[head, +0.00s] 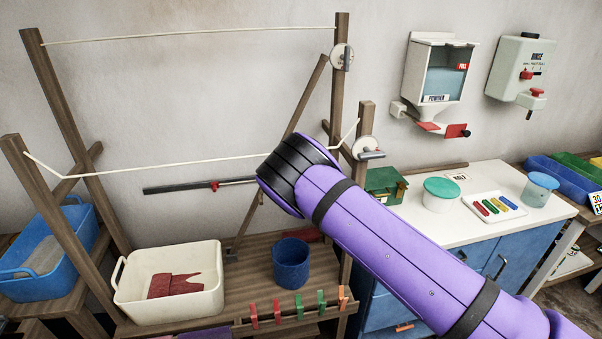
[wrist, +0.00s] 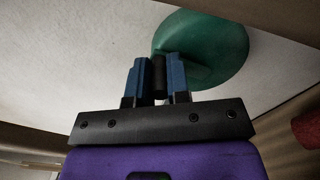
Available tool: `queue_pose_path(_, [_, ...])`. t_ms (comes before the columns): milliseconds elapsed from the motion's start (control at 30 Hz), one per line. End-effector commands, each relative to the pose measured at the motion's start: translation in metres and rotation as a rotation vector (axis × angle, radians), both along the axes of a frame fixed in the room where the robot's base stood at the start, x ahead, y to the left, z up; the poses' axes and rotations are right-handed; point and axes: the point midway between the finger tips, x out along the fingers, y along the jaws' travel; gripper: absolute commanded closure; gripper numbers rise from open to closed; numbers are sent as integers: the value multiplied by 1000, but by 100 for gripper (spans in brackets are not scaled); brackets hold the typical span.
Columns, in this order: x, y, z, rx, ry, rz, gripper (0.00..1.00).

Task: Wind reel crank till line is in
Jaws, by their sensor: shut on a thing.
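In the wrist view my gripper (wrist: 160,78) has its two blue fingers closed on a short dark upright cylinder (wrist: 159,72), which looks like a crank handle. A round green piece (wrist: 205,50) lies just behind it; I cannot tell what it belongs to. In the head view my purple arm hides the gripper. A pale reel (head: 364,148) with a dark handle is on the front right post, and another reel (head: 342,57) is on the back right post. The front line (head: 150,161) runs from the left post, passes behind my arm and rises to the right post.
A cream tub (head: 124,294) with red cloth, a blue bucket (head: 291,275) and several clothes pegs (head: 277,311) are on the wooden bench. A white counter (head: 455,228) at the right holds a lidded tub (head: 441,204). A powder dispenser (head: 443,84) hangs above.

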Motion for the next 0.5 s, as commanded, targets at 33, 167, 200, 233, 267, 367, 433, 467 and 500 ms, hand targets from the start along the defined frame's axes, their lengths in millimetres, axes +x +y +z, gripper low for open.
queue_pose_path(33, [1,-3,0,36,11,-2,100])
queue_pose_path(167, [3,-9,-3,145,42,-2,100])
queue_pose_path(200, [3,-11,-4,180,53,-3,100])
queue_pose_path(233, [3,-12,-4,205,60,-3,100])
queue_pose_path(267, [4,-14,-4,231,67,-4,100])
queue_pose_path(367, [5,-17,-6,314,89,-2,100])
queue_pose_path(433, [6,-19,-8,370,107,-2,100])
queue_pose_path(467, [6,-20,-9,391,113,-2,100])
queue_pose_path(500, [6,-21,-10,420,121,-2,100])
